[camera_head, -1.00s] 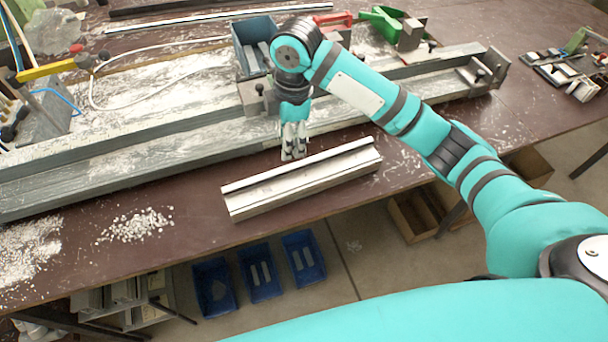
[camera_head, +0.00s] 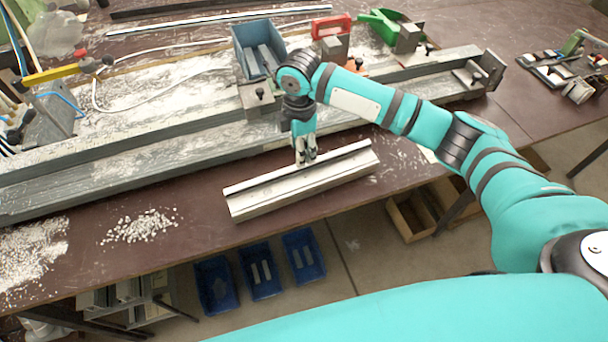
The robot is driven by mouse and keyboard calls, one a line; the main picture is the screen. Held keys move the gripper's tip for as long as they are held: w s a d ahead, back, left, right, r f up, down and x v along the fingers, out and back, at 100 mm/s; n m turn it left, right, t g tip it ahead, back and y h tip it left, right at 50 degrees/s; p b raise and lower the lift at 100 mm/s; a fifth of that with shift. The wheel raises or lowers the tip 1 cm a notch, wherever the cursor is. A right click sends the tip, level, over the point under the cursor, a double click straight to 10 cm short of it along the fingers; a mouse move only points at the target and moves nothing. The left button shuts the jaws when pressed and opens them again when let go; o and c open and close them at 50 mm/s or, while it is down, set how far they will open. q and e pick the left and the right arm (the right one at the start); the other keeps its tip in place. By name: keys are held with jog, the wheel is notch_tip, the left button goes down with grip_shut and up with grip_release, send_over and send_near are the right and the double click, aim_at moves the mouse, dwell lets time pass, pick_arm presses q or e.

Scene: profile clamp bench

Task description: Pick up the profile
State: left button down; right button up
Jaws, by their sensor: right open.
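The profile (camera_head: 300,184) is a pale metal bar with a lengthwise groove. It lies near the front edge of the brown bench, slanting up to the right. My right gripper (camera_head: 306,162) points down at the profile's back rail, around its middle. Its fingertips overlap the rail in the picture; whether they touch it I cannot tell. The gripper is open and the profile rests on the bench. My left gripper is not in view.
A long grey clamp rail (camera_head: 130,165) runs across the bench behind the profile. A blue bin (camera_head: 258,48) and red and green clamps stand behind it. White chips (camera_head: 140,226) lie to the left. Blue bins (camera_head: 262,271) sit below the bench.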

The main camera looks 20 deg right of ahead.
aim_at(305, 179)
notch_tip(305, 179, down, 5)
jog(key=shift+r+p, duration=0.15)
jog(key=shift+p, duration=0.75)
jog(key=shift+f, duration=0.45)
jog(key=shift+c, duration=0.2)
grip_shut()
